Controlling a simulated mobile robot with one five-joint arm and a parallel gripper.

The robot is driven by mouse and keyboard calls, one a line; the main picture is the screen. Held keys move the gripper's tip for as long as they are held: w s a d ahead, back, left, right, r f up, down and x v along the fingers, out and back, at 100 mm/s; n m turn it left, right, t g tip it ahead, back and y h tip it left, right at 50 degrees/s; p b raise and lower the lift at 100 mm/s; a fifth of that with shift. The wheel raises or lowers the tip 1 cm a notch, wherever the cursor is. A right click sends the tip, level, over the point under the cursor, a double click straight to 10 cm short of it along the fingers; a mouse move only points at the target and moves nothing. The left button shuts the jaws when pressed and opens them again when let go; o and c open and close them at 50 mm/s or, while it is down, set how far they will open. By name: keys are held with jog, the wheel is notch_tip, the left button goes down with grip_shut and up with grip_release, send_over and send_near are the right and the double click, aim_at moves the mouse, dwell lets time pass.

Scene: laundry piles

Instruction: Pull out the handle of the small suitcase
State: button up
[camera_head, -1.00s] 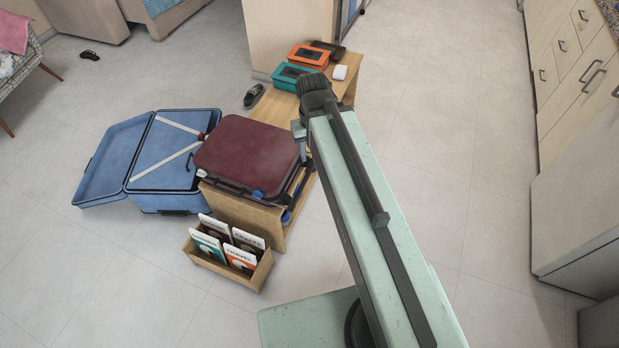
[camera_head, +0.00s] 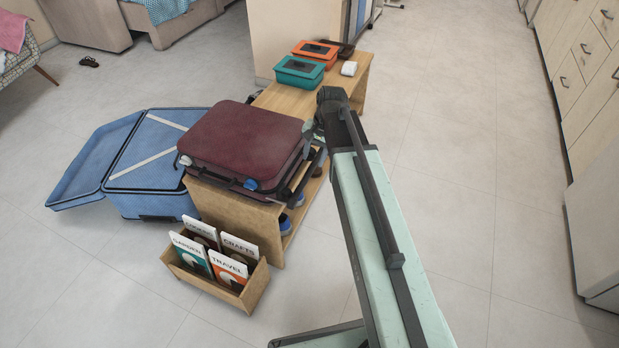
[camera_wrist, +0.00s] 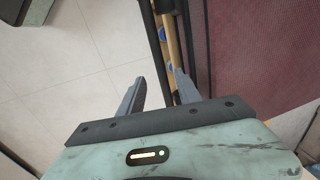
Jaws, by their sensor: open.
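The small suitcase (camera_head: 245,140) is dark red and lies flat on the wooden bench; its dark red side also fills the right of the wrist view (camera_wrist: 265,50). Its dark handle bar (camera_head: 301,178) runs along its right side, a little out from the shell. In the wrist view the bar (camera_wrist: 155,45) passes between my two fingers, with a gap to the suitcase's dark edge. My gripper (camera_wrist: 159,76) is open and holds nothing. I cannot tell whether the fingers are level with the bar or above it. In the head view my arm mostly hides the fingers.
An open blue suitcase (camera_head: 150,150) lies left of the bench (camera_head: 222,212). A wooden box of booklets (camera_head: 208,281) stands in front. Teal (camera_head: 299,72) and orange (camera_head: 316,50) boxes and a small white item (camera_head: 349,68) sit on the bench's far end. Floor to the right is clear.

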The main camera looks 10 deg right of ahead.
aim_at(309, 173)
jog(key=f+b, duration=0.5)
jog(key=a+f+b, duration=0.1)
jog(key=f+b, duration=0.1)
jog(key=shift+w+a+f+b, duration=0.1)
jog(key=shift+w+f+b, duration=0.3)
jog(key=shift+r, duration=0.1)
grip_shut()
dwell(0.9)
